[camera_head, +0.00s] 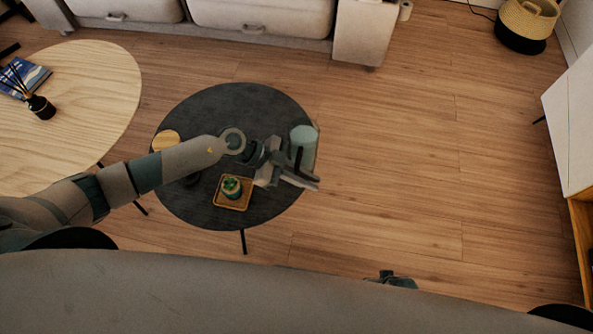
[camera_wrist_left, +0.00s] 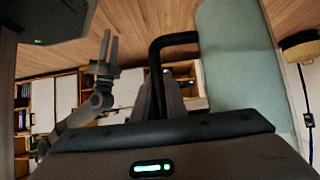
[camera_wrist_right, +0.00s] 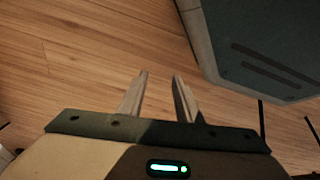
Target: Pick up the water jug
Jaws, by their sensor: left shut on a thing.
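The water jug (camera_head: 303,143) is a pale blue-green cylinder with a black handle, seen over the right side of the dark round table (camera_head: 240,103). My left gripper (camera_head: 290,172) is shut on its handle. In the left wrist view the jug's body (camera_wrist_left: 238,65) fills the right side, and the black handle (camera_wrist_left: 157,50) passes down to my left fingers. The jug's lower part is partly hidden by my gripper, and I cannot tell whether its base touches the table. My right gripper (camera_wrist_right: 160,85) is open and empty over the wood floor, away from the jug.
On the dark table are a wooden tray (camera_head: 221,203) with a small green plant (camera_head: 231,187) and a round wooden piece (camera_head: 165,140). A pale oval table (camera_head: 85,85) stands at left, a sofa (camera_head: 262,17) behind.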

